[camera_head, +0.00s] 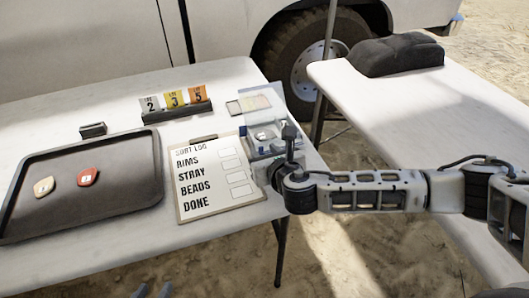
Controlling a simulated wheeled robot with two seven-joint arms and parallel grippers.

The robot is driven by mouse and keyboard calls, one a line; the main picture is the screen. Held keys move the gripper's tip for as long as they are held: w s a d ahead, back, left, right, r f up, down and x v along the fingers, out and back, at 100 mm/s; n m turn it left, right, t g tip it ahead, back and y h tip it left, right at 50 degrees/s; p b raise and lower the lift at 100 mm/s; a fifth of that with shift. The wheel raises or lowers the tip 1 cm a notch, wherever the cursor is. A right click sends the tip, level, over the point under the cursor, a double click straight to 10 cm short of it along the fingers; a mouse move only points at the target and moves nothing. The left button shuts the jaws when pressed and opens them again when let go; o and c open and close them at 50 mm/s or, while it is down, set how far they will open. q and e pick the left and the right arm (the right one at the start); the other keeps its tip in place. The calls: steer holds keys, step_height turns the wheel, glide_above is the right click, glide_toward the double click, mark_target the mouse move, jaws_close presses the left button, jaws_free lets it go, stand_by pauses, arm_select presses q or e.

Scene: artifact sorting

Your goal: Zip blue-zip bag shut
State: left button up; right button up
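A clear plastic bag (262,117) lies at the right end of the white table, with a few small pieces showing through it. A small blue strip shows at its left edge; I cannot tell whether its zip is open or shut. My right gripper (276,172) comes in from the right and is at the near end of the bag. Its wrist hides its fingers and part of the bag, so I cannot tell whether it touches or grips it.
A clipboard (216,208) marked SORT LOG lies left of the bag. A dark tray (120,201) holds a cream piece (44,186) and a red piece (88,177). Numbered cards (174,101) stand behind. A second table (400,95) with a dark cushion (395,55) is at right.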

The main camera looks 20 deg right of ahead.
steer(key=shift+w+f, duration=0.2)
steer(key=shift+w, duration=0.25)
steer(key=shift+c, duration=0.3)
jaws_close()
steer(key=shift+d, duration=0.3)
steer(key=d+p, duration=0.2)
steer(key=d, duration=0.4)
steer(key=shift+r, duration=0.15)
arm_select(q)
steer(key=shift+a+r+p, duration=0.2)
steer(key=shift+r+p, duration=0.2)
steer(key=shift+r, duration=0.2)
arm_select(e)
steer(key=shift+w+d, duration=0.15)
steer(key=shift+d, duration=2.15)
steer(key=shift+o, duration=0.3)
jaws_free()
